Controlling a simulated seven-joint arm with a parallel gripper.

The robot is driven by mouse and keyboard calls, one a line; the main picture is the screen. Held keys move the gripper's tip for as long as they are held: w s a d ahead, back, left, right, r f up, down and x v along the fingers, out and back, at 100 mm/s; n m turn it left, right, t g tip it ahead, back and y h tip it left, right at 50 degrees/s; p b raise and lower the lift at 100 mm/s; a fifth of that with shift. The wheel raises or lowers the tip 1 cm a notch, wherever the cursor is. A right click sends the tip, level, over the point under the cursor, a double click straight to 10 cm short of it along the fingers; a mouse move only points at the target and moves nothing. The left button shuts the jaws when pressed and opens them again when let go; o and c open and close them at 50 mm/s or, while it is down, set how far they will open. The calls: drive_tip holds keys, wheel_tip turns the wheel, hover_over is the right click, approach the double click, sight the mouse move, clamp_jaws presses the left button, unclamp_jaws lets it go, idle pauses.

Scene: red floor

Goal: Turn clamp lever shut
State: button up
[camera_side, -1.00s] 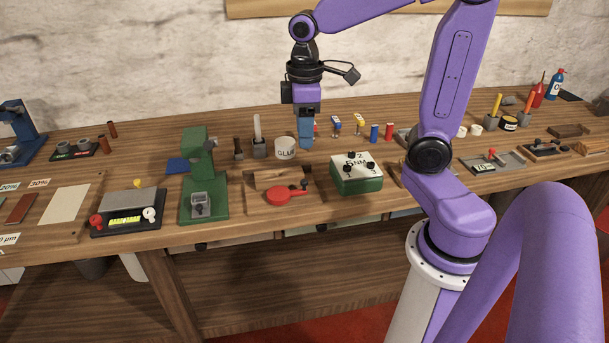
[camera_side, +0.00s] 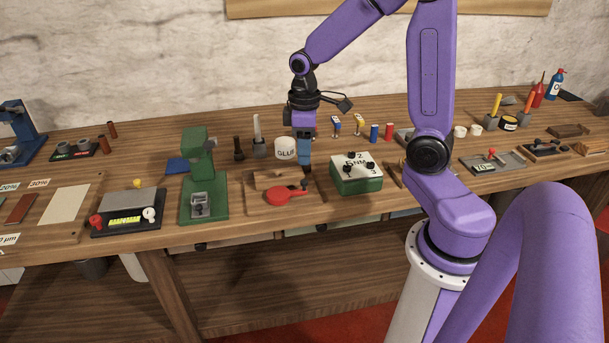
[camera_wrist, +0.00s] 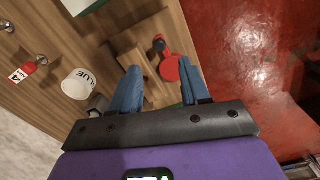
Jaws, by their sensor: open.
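The red clamp lever (camera_side: 284,195) lies on a wooden board (camera_side: 260,209) near the front of the bench. It has a round red end and an arm ending in a dark knob (camera_side: 304,184). In the wrist view the red lever (camera_wrist: 171,69) shows beyond my fingertips, close to the right finger, with its dark knob (camera_wrist: 158,39) farther up. A wooden block (camera_side: 268,178) sits behind the lever on the board. My gripper (camera_side: 305,168) is above the board's back right part, pointing down, empty. Its blue fingers are apart in the wrist view (camera_wrist: 160,68). Height above the board is hard to judge.
A green-and-white box (camera_side: 357,177) with black knobs stands right of the board. A green press (camera_side: 196,180) stands to its left. A white glue pot (camera_side: 286,148) stands just behind my gripper, and it also shows in the wrist view (camera_wrist: 77,85).

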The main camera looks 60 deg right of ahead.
sight(305, 180)
wheel_tip(305, 180, down, 8)
drive_tip(key=shift+f, duration=0.1)
idle(0.4)
clamp_jaws()
